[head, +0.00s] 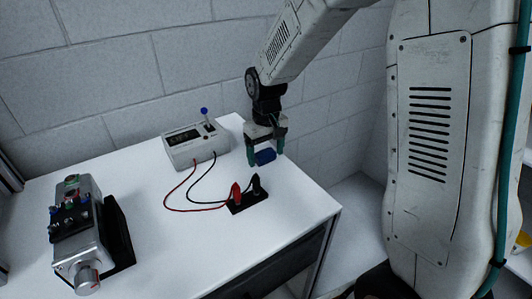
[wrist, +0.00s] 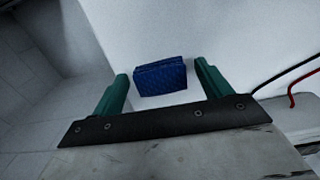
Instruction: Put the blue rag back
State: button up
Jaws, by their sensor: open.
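The blue rag (wrist: 161,77) is a small folded, textured bundle on the white tabletop near its edge. In the head view the rag (head: 265,157) shows at the back right part of the table, partly behind my fingers. My gripper (head: 266,158) is above the table with its green fingers pointing down. In the wrist view my gripper (wrist: 163,85) is open, with one finger on each side of the rag and a gap visible on both sides. I cannot tell how high the fingertips are above the table.
A grey meter (head: 195,145) with a display stands left of my gripper. Red and black leads run from it to a black terminal block (head: 247,203). A metal servo unit (head: 80,225) sits at the left. The white table (head: 165,250) is clear in front; a wall is behind.

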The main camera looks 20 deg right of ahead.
aim_at(266, 154)
notch_tip(266, 154, up, 12)
jog(key=s+d+r+m, duration=0.1)
jog(key=s+r, duration=0.1)
jog(key=s, duration=1.2)
jog(key=s+d+r+m+t, duration=0.1)
jog(key=s+d+r, duration=0.1)
jog(key=s, duration=1.2)
jog(key=shift+s, duration=0.35)
jog(key=shift+a+r, duration=0.1)
jog(key=shift+a, duration=0.05)
